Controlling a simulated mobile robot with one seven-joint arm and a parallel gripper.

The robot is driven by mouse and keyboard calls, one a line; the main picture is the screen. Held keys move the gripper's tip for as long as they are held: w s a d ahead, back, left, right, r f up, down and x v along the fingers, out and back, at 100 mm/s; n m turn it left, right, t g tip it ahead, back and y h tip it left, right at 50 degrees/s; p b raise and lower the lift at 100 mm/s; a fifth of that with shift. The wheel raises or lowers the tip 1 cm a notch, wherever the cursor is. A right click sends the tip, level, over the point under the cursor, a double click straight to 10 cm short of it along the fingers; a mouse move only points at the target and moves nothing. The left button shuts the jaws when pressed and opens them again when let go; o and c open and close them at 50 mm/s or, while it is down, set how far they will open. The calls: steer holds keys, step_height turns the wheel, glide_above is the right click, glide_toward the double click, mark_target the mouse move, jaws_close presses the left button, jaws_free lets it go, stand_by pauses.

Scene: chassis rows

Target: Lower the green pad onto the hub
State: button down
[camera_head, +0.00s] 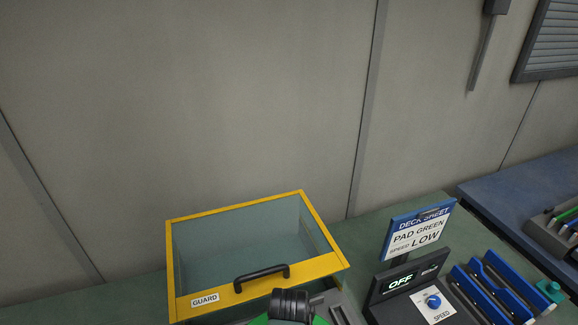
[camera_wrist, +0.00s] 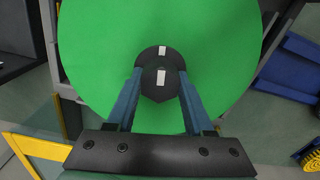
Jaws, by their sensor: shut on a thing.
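The green pad (camera_wrist: 95,50) is a large flat disc filling the upper middle of the wrist view, with a dark knob (camera_wrist: 157,80) at its centre. My gripper (camera_wrist: 160,76) is shut on this knob, one blue finger on each side. Slivers of green (camera_head: 262,320) show at the bottom edge of the head view, beside a dark ridged part. I see no hub in either view; the gap below the pad cannot be judged.
A yellow-framed guard (camera_head: 258,282) with a black handle (camera_head: 262,275) stands on the green bench. Right of it are a control box (camera_head: 408,290) reading OFF with a blue speed knob (camera_head: 433,301), a sign (camera_head: 418,232) reading "PAD GREEN, SPEED LOW", and blue racks (camera_head: 490,290).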

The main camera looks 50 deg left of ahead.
steer(key=shift+f+b, duration=1)
steer(key=shift+f, duration=0.55)
stand_by(0.6)
